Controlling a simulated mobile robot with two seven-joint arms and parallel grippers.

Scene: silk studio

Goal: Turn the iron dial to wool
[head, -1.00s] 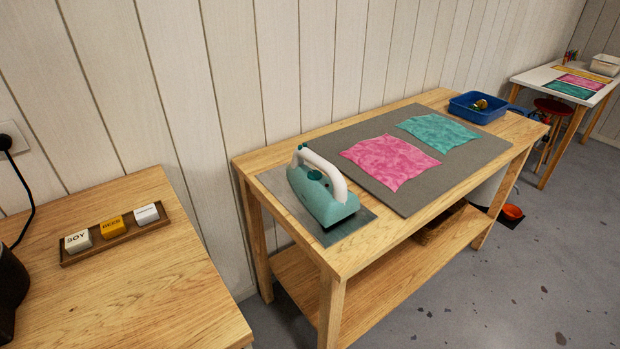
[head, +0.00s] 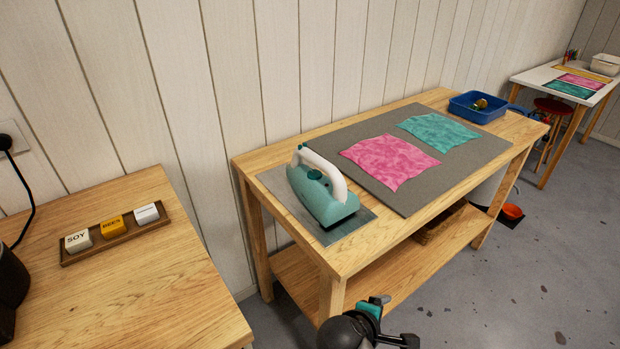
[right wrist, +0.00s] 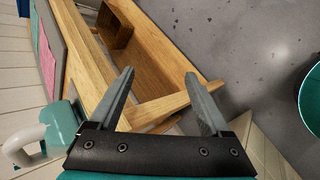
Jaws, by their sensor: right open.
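The teal iron (head: 322,196) with a white handle stands on a grey rest plate (head: 362,222) at the near left end of the wooden table. A small dark teal knob (head: 314,174) shows on its top under the handle; its markings are too small to read. My right gripper (head: 388,318) is at the bottom of the head view, in front of the table and apart from the iron. In the right wrist view its two fingers (right wrist: 162,100) are spread and empty. The iron (right wrist: 62,125) shows at the left there, partly hidden. My left gripper is not in view.
A grey mat (head: 352,152) with pink cloth (head: 390,162) and teal cloth (head: 437,131) lies beside the iron. A blue bin (head: 478,112) stands at the far end. A side table (head: 165,290) at left holds a tray of labelled blocks (head: 160,227). Open floor lies at right.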

